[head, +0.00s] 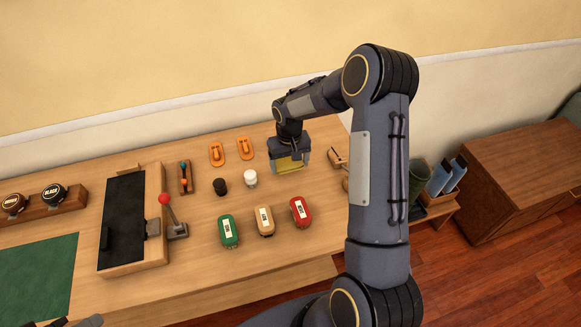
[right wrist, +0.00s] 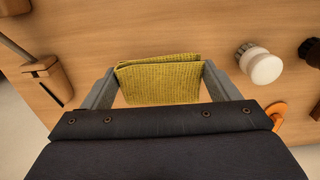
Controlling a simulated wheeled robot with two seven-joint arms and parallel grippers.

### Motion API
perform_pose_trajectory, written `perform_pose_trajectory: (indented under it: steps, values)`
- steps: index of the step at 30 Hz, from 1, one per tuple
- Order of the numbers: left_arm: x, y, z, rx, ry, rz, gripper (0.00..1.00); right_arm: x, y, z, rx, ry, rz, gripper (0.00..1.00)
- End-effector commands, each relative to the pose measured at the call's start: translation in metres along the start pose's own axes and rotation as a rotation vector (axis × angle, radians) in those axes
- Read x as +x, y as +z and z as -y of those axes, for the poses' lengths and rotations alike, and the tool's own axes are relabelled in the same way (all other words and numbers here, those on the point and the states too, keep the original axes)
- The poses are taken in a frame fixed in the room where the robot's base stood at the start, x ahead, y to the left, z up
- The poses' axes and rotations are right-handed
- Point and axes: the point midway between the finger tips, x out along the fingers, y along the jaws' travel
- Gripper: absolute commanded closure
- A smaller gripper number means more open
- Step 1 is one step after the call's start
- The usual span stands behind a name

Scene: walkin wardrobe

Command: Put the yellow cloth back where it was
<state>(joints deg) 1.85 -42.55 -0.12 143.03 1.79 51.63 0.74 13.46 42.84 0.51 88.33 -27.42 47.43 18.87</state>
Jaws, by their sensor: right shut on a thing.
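The yellow cloth (right wrist: 160,80) is folded and held between the two fingers of my right gripper (right wrist: 158,88) in the right wrist view. In the head view the cloth (head: 289,163) shows below my right gripper (head: 290,166), over the right part of the wooden table (head: 170,290). I cannot tell whether the cloth touches the tabletop. Small dark parts of what looks like my left gripper (head: 88,321) show at the bottom left edge of the head view, cut off by the frame.
Left of the cloth are a white-topped brush (head: 250,178), a dark one (head: 220,186) and orange clips (head: 231,150).

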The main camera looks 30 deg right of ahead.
Motion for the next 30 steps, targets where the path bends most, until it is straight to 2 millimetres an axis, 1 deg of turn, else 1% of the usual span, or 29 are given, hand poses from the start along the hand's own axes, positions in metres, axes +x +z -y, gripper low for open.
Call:
perform_pose_trajectory:
  steps: [2, 3, 7, 10, 16, 20, 21, 24, 25, 30]
  values:
    - [-0.004, -0.002, -0.002, 0.000, 0.000, 0.000, 0.74, 0.010, -0.003, -0.006, 0.003, 0.000, 0.004, 0.43]
    - [-0.004, -0.002, -0.002, 0.000, 0.000, 0.000, 0.74, 0.018, -0.002, -0.004, 0.001, 0.000, 0.006, 0.43]
    - [-0.006, -0.003, -0.003, 0.000, 0.000, 0.000, 0.74, 0.033, -0.003, -0.004, -0.001, 0.000, 0.003, 0.43]
    - [-0.006, -0.003, -0.003, 0.000, 0.000, 0.000, 0.74, 0.037, -0.003, -0.004, 0.000, 0.000, 0.001, 0.43]
    - [-0.005, -0.003, -0.002, 0.000, 0.000, 0.000, 0.74, 0.037, -0.003, -0.004, 0.001, 0.000, 0.000, 0.43]
    - [-0.001, -0.001, -0.001, 0.000, 0.000, 0.000, 0.74, 0.042, -0.003, -0.004, 0.000, 0.000, 0.000, 0.43]
    - [-0.002, -0.001, -0.001, 0.000, 0.000, 0.000, 0.74, 0.040, -0.003, -0.004, 0.000, 0.000, 0.000, 0.14]
    - [-0.003, -0.001, -0.001, 0.000, 0.000, 0.000, 0.74, 0.040, -0.003, -0.004, 0.000, 0.000, 0.001, 0.01]
    - [-0.003, -0.001, -0.001, 0.000, 0.000, 0.000, 0.74, 0.040, -0.003, -0.004, 0.000, 0.000, 0.001, 0.00]
    - [-0.003, -0.002, -0.001, 0.000, 0.000, 0.000, 0.74, 0.039, -0.003, -0.004, 0.000, 0.000, 0.001, 0.00]
